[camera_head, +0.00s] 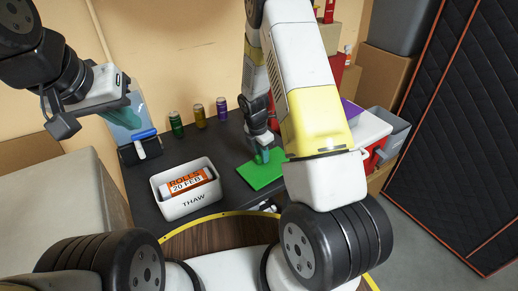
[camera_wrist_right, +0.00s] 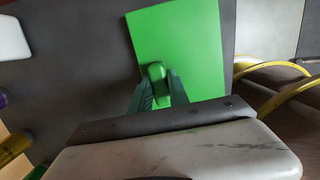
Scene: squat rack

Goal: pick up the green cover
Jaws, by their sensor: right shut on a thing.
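The green cover (camera_head: 262,174) is a flat rectangular plate on the dark table, right of the white bin. In the right wrist view the cover (camera_wrist_right: 196,45) has a raised green handle (camera_wrist_right: 157,71). My right gripper (camera_head: 262,156) points down over the cover. In the wrist view its fingers (camera_wrist_right: 158,80) are shut on the handle. I cannot tell whether the cover is raised off the table. My left gripper (camera_head: 122,113) is high at the left, away from the cover, and its jaw opening is unclear.
A white bin (camera_head: 190,204) marked THAW holds an orange and white roll pack (camera_head: 188,184). Green (camera_head: 176,125), yellow (camera_head: 199,117) and purple (camera_head: 222,109) cans stand at the back. A black box (camera_head: 138,151) is at the left. Boxes crowd the right side.

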